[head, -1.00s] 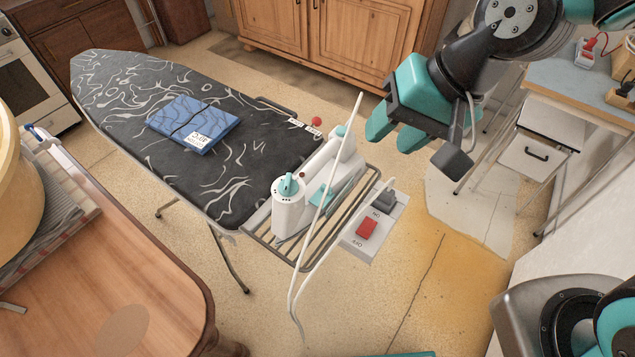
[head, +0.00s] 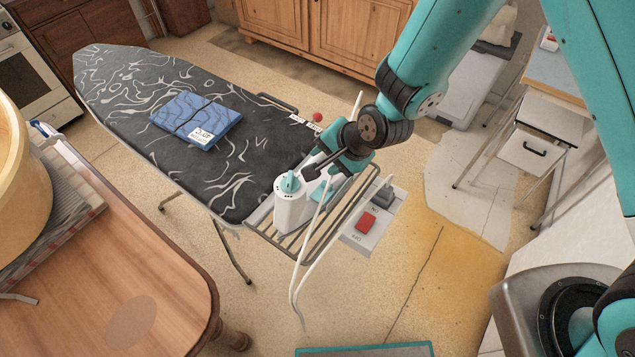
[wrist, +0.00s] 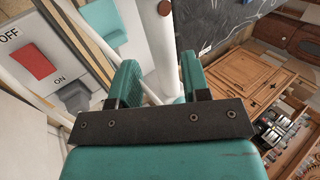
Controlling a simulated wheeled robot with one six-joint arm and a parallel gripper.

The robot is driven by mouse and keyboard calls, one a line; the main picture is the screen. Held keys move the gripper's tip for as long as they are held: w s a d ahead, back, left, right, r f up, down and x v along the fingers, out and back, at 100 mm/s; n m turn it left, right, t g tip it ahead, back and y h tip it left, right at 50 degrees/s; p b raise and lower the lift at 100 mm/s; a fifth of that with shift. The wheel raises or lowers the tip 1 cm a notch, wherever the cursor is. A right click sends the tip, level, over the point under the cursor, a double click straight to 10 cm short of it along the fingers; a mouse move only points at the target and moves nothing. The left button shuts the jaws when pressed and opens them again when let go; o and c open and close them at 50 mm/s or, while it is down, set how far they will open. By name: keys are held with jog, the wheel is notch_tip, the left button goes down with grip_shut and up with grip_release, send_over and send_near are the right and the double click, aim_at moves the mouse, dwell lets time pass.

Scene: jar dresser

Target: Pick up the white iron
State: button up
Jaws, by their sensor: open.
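The white iron (head: 289,208) with a teal dial stands on the wire rack (head: 262,236) at the near end of the ironing board (head: 240,185). My gripper (head: 322,172) is at the iron and hides much of its rear part in the head view. In the wrist view a white bar of the iron (wrist: 164,48) runs between the two teal fingers of my gripper (wrist: 160,85). The fingers are open, one on each side of the bar. I cannot tell whether either finger touches it.
A white cord (head: 312,240) loops beside the rack. A switch box with a red switch (head: 366,221) is right of the iron. A blue folded cloth (head: 196,120) lies on the board. A wooden table (head: 110,260) is at the left front. A white drawer unit (head: 530,155) stands at the right.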

jog(key=shift+p+x, duration=1.35)
jog(key=shift+x, duration=1.9)
jog(key=shift+w+r, duration=0.1)
grip_shut()
jog(key=shift+w+a+r, duration=0.1)
